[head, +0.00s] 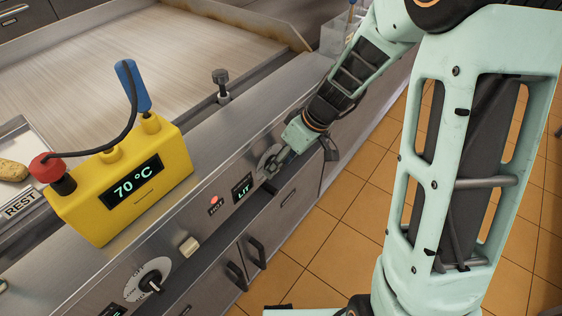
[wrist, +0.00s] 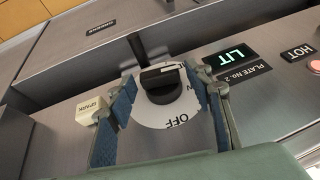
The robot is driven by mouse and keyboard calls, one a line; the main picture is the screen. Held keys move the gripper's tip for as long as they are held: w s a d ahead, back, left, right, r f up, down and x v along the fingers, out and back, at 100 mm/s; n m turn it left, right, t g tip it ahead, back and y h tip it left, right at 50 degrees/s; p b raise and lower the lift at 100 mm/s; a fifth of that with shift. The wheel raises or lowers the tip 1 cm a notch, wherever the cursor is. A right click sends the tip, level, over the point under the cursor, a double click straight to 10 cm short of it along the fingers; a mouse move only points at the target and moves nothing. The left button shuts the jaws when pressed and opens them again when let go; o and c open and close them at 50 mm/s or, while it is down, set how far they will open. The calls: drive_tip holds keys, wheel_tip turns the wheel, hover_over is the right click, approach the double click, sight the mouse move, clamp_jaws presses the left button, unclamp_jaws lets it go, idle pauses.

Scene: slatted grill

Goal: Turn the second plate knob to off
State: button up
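The second plate knob (wrist: 162,85) is black and sits on a round white dial (wrist: 170,117) in the wrist view. OFF is printed on the dial's lower part, upside down; a pale mark shows at the knob's upper right, away from OFF. The label beside it reads PLATE No. 2, and its display (wrist: 238,54) reads LIT. My gripper (wrist: 160,74) is open, with one blue-padded finger on each side of the knob. A small gap shows on the left; I cannot tell whether the right finger touches. In the head view my gripper (head: 278,163) covers most of the dial.
Another knob (head: 148,285) with an OFF dial is nearer on the same panel. A red HOT lamp (head: 214,200) glows beside the display. A yellow thermometer (head: 120,185) reading 70 °C stands on the ledge. Cupboard handles (head: 256,252) stick out below the panel.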

drive_tip(key=c, duration=0.9)
drive_tip(key=shift+d, duration=0.1)
drive_tip(key=g+y, duration=0.1)
drive_tip(key=g+y+b, duration=0.1)
drive_tip(key=m+g, duration=0.1)
drive_tip(key=shift+w+d+f+y, duration=0.25)
drive_tip(key=shift+w+y, duration=0.15)
drive_tip(key=g+y, duration=0.1)
drive_tip(key=m+g+y+b, duration=0.1)
drive_tip(key=g+y, duration=0.1)
drive_tip(key=shift+w+d+f, duration=0.2)
drive_tip(key=shift+f, duration=0.15)
drive_tip(key=shift+w+f+m+g+y+b, duration=0.1)
drive_tip(key=shift+f+m+g+y+b, duration=0.15)
drive_tip(key=shift+g+y+b, duration=0.3)
drive_tip(key=shift+f+m+g+y+b, duration=0.15)
drive_tip(key=shift+m+g+y+b, duration=0.1)
drive_tip(key=shift+g+y+b, duration=0.3)
drive_tip(key=shift+f+m+g+y+b, duration=0.1)
drive_tip(key=shift+m+g+y+b, duration=0.4)
drive_tip(key=shift+g+y+b, duration=0.65)
drive_tip(key=shift+y, duration=0.35)
drive_tip(key=o, duration=1.2)
drive_tip(key=shift+t, duration=0.25)
